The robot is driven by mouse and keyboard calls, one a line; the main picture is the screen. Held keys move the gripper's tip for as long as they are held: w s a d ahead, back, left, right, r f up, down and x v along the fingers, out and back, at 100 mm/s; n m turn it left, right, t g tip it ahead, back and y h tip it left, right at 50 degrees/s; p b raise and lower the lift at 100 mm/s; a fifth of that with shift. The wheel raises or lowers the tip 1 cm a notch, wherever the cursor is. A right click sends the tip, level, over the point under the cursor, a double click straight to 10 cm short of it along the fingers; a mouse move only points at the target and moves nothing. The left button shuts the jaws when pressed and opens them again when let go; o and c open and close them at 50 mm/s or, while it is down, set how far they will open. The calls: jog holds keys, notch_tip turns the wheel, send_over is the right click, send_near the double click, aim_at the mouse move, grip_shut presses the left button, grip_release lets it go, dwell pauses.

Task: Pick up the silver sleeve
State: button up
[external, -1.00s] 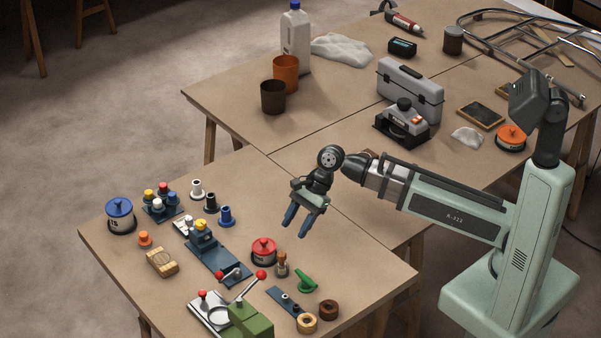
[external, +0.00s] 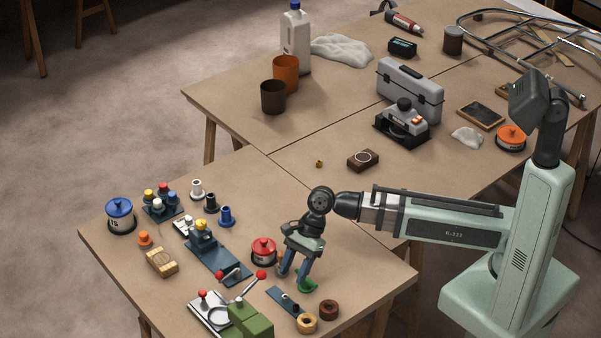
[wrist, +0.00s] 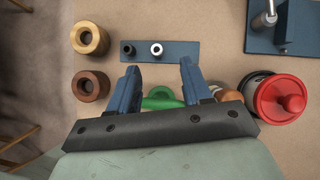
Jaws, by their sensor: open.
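The silver sleeve (wrist: 156,48) is a small bright ring on a flat blue plate (wrist: 186,50) in the wrist view. A black sleeve (wrist: 128,48) stands beside it on the same plate. In the external view the plate (external: 274,291) lies near the table's front edge, with the silver sleeve (external: 286,297) small on it. My gripper (external: 290,279) points down, open, with nothing between its blue fingers, just behind the plate. In the wrist view my gripper (wrist: 159,66) has its fingertips just short of the plate, either side of the silver sleeve's line.
A green part (wrist: 160,98) lies beneath my fingers. A red-lidded tin (wrist: 284,97) stands close on the right. A brass ring (wrist: 90,38) and a brown ring (wrist: 90,85) sit left of the plate. A red-knobbed lever clamp (external: 248,318) stands near the plate.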

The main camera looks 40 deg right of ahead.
aim_at(285, 296)
jog(key=shift+s+x, duration=0.2)
jog(key=shift+x, duration=3.1)
jog(key=shift+r, duration=0.1)
grip_shut()
